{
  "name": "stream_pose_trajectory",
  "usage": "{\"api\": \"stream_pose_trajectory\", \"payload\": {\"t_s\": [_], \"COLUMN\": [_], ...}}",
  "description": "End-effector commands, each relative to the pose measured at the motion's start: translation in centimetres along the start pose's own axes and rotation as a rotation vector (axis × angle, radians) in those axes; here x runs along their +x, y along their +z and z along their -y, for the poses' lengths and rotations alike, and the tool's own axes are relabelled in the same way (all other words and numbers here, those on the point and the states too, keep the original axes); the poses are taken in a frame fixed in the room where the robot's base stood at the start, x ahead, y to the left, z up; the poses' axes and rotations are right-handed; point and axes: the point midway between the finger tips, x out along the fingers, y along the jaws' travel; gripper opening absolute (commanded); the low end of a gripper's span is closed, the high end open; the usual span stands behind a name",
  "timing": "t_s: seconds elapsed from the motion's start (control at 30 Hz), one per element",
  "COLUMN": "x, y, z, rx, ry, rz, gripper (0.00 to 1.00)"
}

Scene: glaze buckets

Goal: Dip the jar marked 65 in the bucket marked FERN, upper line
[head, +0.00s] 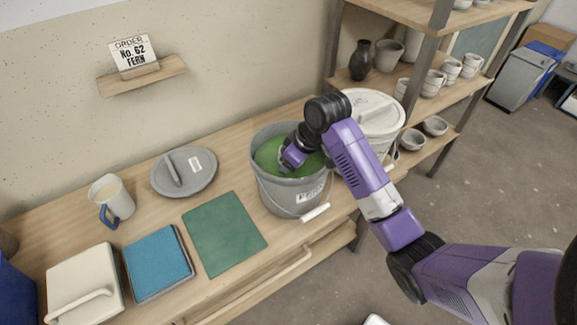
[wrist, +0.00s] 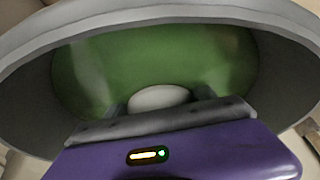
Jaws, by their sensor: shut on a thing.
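A grey bucket (head: 283,197) of green glaze (head: 268,155) stands on the wooden table; the writing on its label is too small to read. My gripper (head: 286,160) reaches down inside the bucket's rim. In the wrist view my gripper (wrist: 158,106) is shut on a pale rounded jar (wrist: 158,96), with the green glaze around and beyond it. Most of the jar is hidden by the gripper, and no number or line on it shows. I cannot tell how deep the jar sits in the glaze.
A grey lid (head: 184,172), a jug (head: 112,200), a green mat (head: 224,233) and a blue tile (head: 157,263) lie left of the bucket. A white lidded bucket (head: 372,113) stands close on its right.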

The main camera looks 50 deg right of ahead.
Motion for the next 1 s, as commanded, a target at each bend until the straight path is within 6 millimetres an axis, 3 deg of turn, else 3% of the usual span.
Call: {"api": "stream_pose_trajectory", "payload": {"t_s": [0.17,1.0], "x": [-0.3,-7.2], "y": [-0.2,-3.0], "z": [0.0,0.1], "rx": [0.000,0.000], "ry": [0.001,0.000], "rz": [-0.001,-0.001], "gripper": [0.05,0.05]}}
